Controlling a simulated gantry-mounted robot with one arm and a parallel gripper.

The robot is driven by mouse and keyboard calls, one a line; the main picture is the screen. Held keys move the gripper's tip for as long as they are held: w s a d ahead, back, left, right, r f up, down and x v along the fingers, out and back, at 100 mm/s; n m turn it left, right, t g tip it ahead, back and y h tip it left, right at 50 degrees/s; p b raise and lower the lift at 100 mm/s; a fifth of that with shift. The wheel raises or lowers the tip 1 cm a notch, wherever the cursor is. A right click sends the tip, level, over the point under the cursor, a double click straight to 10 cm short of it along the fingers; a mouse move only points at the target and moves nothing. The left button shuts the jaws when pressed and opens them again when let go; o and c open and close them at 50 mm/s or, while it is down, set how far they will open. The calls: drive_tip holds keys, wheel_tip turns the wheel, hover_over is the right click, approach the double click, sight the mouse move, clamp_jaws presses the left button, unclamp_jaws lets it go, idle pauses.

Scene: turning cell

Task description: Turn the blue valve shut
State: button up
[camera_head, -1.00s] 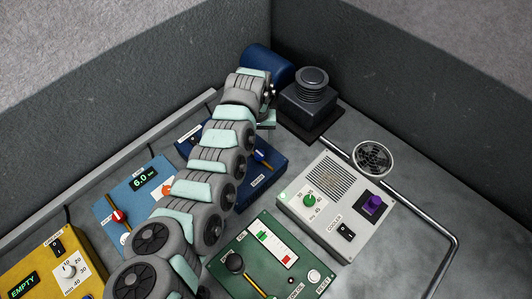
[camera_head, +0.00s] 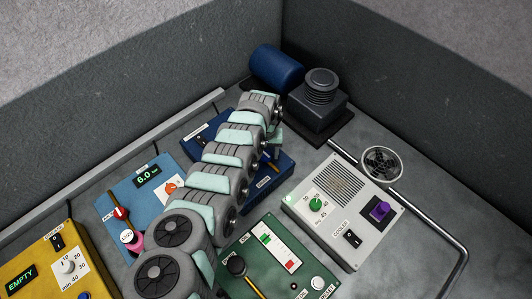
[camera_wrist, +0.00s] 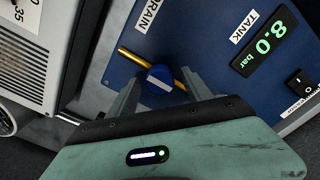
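The blue valve (camera_wrist: 160,79) is a round knob with a pale stripe, set on a brass pipe by the DRAIN label in the wrist view. The pipe runs diagonally through it. My gripper (camera_wrist: 160,76) is open, with one finger on each side of the knob. A gap seems to show on both sides; I cannot tell whether either finger touches. In the head view my gripper (camera_head: 274,144) is over the dark blue TANK panel (camera_head: 283,168), and my arm hides the valve.
The TANK panel's display (camera_wrist: 264,45) reads 8.0 bar, with a black switch (camera_wrist: 300,82) nearby. The grey cooler box (camera_head: 338,240) stands close on the right in the head view. A green panel (camera_head: 262,255) and a light blue panel (camera_head: 125,205) flank my arm. A black machine (camera_head: 318,95) stands behind.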

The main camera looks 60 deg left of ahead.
clamp_jaws()
idle(0.4)
